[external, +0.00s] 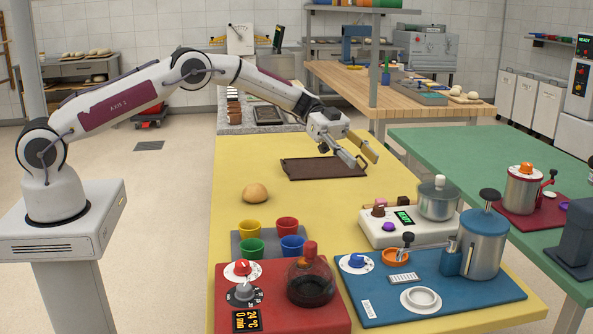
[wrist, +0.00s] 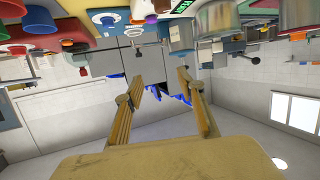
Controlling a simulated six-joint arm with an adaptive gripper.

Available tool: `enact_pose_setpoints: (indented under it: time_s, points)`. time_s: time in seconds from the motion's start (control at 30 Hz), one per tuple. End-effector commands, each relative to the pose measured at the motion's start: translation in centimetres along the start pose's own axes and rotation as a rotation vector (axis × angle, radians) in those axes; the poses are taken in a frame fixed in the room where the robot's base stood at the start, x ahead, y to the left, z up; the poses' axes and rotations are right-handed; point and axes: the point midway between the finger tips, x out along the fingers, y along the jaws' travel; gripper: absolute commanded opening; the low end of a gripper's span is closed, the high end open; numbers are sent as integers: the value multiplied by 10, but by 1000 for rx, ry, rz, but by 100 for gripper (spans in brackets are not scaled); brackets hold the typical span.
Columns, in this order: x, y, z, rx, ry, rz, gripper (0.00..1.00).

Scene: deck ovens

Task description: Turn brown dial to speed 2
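The brown dial (external: 378,210) is on the left part of the white appliance (external: 372,233), beside a green display (external: 404,217) and above a purple knob (external: 388,227). Its speed marks are too small to read. My gripper (external: 361,160) is open and empty, in the air above the yellow table near the dark tray, well behind the appliance. Its two fingers also show spread apart in the wrist view (wrist: 160,80).
A metal pot (external: 438,199) stands on the appliance's right side. A blue board with a metal canister (external: 486,245) lies in front. A red unit with a glass jug (external: 310,283) and several coloured cups (external: 287,226) are at front left. A bun (external: 255,193) lies on the table.

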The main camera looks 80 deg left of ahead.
Motion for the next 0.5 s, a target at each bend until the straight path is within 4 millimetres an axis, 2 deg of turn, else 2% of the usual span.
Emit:
enact_pose_setpoints:
  time_s: [0.23,0.5]
  points:
    - [15,8,-11,-46,49,-80,39]
    - [23,14,-4,-98,64,-198,39]
